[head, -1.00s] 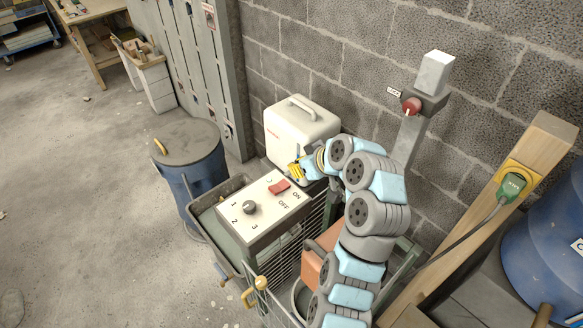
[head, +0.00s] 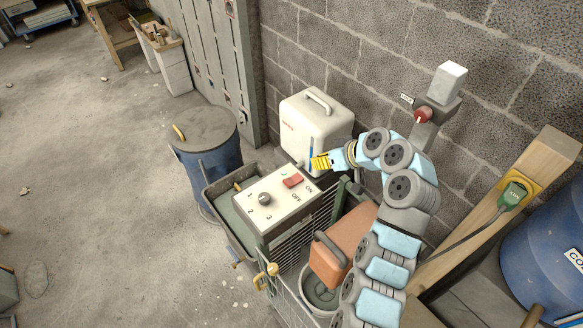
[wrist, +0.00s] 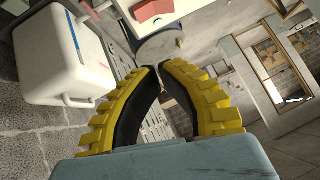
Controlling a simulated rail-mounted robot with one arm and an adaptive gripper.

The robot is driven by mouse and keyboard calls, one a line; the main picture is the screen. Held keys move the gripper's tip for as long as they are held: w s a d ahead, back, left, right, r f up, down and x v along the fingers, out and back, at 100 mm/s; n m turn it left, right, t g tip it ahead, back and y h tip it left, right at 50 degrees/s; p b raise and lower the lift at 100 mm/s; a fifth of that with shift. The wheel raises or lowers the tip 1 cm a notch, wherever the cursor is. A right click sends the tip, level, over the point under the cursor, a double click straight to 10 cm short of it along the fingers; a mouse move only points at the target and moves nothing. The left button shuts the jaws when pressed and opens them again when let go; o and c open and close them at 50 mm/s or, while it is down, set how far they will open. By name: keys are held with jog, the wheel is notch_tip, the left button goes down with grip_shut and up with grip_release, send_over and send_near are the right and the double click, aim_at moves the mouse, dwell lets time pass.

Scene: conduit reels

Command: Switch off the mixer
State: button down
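The white control panel (head: 278,208) has a dial (head: 265,198) marked 1, 2, 3 and a red rocker switch (head: 293,181) beside the words ON and OFF. Which side of the rocker is pressed I cannot tell. My gripper (head: 314,163), with yellow-ribbed fingers, is up and right of the switch in the head view, apart from it, in front of the white box. In the wrist view the fingertips (wrist: 158,70) come together with nothing between them. The red switch (wrist: 152,9) and part of the panel (wrist: 130,5) show at that view's top edge.
A white handled box (head: 312,125) stands behind the panel, against the block wall. An orange container (head: 345,245) sits right of the panel. A blue drum (head: 205,165) stands left. A post carries a red knob (head: 423,115); a green plug (head: 512,193) is on the timber.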

jog(key=p, duration=0.1)
jog(key=d+m+y+p, duration=0.1)
jog(key=shift+s+d+r+p, duration=0.2)
jog(key=shift+d+p, duration=0.05)
jog(key=shift+p, duration=0.15)
jog(key=shift+f+g, duration=0.1)
jog(key=shift+g, duration=0.2)
jog(key=p, duration=0.2)
send_over(300, 180)
notch_tip(300, 180, down, 6)
jog(key=shift+d+r, duration=0.1)
jog(key=shift+a+f, duration=0.2)
jog(key=shift+f, duration=0.1)
jog(key=shift+s+a+f+p, duration=0.1)
jog(key=shift+s+a+f, duration=0.1)
jog(key=shift+f, duration=0.4)
jog(key=shift+s+a+f+p, duration=0.1)
jog(key=shift+a+f, duration=0.05)
jog(key=shift+f, duration=0.5)
jog(key=shift+s+a+f+p, duration=0.1)
jog(key=shift+a+f, duration=0.1)
jog(key=shift+f, duration=0.4)
